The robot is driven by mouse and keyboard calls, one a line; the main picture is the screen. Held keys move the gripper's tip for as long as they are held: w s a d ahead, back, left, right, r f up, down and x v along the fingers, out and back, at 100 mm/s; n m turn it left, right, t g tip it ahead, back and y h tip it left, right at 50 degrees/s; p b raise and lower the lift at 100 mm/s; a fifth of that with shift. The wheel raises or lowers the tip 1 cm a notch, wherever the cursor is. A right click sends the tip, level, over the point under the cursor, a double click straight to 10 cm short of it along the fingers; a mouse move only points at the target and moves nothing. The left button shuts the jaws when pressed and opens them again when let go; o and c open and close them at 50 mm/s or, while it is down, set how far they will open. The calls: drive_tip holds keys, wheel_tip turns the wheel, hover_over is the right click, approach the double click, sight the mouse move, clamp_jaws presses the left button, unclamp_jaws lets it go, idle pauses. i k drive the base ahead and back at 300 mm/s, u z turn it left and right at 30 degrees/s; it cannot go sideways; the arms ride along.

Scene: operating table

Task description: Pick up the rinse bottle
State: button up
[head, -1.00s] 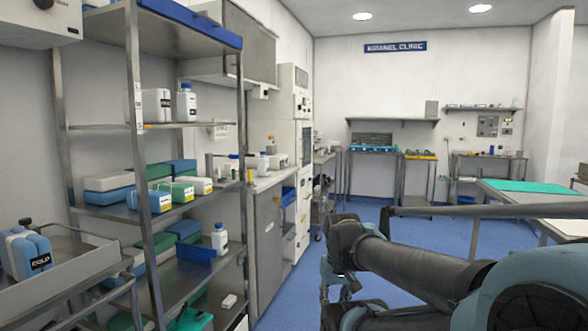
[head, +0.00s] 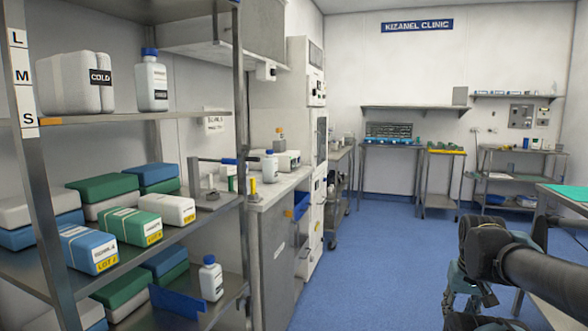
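Three white bottles with blue caps are in view, and I cannot read which one is the rinse bottle. One bottle (head: 152,84) stands upright on the upper shelf at the left, beside a white COLD pack. Another bottle (head: 210,280) stands upright on the lower shelf, right of a blue bin. A third bottle (head: 270,167) stands on the counter beyond the shelves. My folded arm is at the lower right, far from all of them. What seems to be my gripper (head: 468,290) hangs under it; its fingers are too unclear to tell open from shut.
The metal rack's upright post (head: 240,170) stands close to the lower bottle. Boxes, one of them green (head: 130,226), fill much of the middle shelf. The blue floor (head: 350,270) is clear ahead. A table (head: 565,195) with a green top stands at the right.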

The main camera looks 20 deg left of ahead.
sight(270, 163)
drive_tip(key=u, duration=0.15)
drive_tip(key=i, duration=1.1)
drive_tip(key=u, duration=0.75)
drive_tip(key=i, duration=0.65)
drive_tip(key=u, duration=0.35)
